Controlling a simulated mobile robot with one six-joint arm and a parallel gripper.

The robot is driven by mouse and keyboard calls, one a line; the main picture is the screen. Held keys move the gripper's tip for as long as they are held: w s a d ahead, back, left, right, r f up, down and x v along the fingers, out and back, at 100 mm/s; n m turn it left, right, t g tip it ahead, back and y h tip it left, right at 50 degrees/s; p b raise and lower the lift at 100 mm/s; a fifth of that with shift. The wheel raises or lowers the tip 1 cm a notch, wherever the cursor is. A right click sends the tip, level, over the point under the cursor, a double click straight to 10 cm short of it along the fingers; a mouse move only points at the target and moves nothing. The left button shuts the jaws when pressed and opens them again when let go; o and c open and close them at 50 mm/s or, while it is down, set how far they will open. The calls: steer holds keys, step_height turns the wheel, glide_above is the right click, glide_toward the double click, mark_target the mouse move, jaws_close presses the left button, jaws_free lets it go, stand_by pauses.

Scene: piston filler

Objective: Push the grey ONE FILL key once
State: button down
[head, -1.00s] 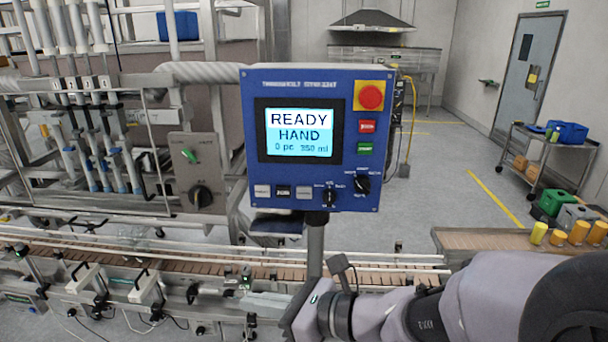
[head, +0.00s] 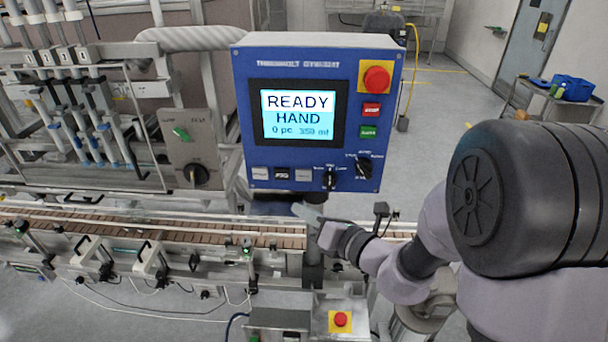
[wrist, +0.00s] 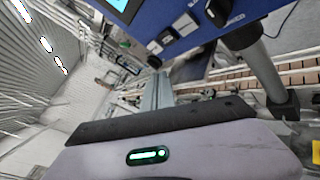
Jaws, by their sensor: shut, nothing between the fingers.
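The blue control panel (head: 240,110) faces me, its screen (head: 298,116) reading READY, HAND, 0 pc, 350 ml. Along its lower left edge sit a pale grey key (head: 260,173), a black key (head: 281,174) and another pale grey key (head: 303,175). Their lettering is too small for me to tell which is ONE FILL. The pale keys also show in the wrist view, at the left (wrist: 154,46) and nearer the knob (wrist: 185,25). My gripper (head: 306,212) is shut and empty, just below the panel's lower edge and apart from the keys. Its fingers also show in the wrist view (wrist: 157,90).
Black selector knobs (head: 330,178) and a red mushroom button (head: 376,79) are on the same panel. The panel's post (head: 314,262) and the conveyor (head: 200,234) are close to my gripper. Another red button (head: 340,319) is lower down.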

steer(key=p, duration=0.2)
glide_toward(296, 177)
steer(key=shift+s+a+x, duration=0.1)
steer(key=shift+x, duration=0.7)
steer(key=shift+s+a+x, duration=0.15)
steer(key=shift+x, duration=0.65)
steer(key=shift+s+a+x, duration=0.1)
steer(key=shift+x, duration=0.7)
steer(key=shift+w, duration=0.45)
steer(key=shift+w, duration=0.4)
steer(key=shift+s, duration=0.15)
stand_by(0.5)
steer(key=shift+s, duration=0.7)
steer(key=shift+s+a+b, duration=0.1)
steer(key=shift+s+b, duration=0.45)
steer(key=shift+s, duration=1.95)
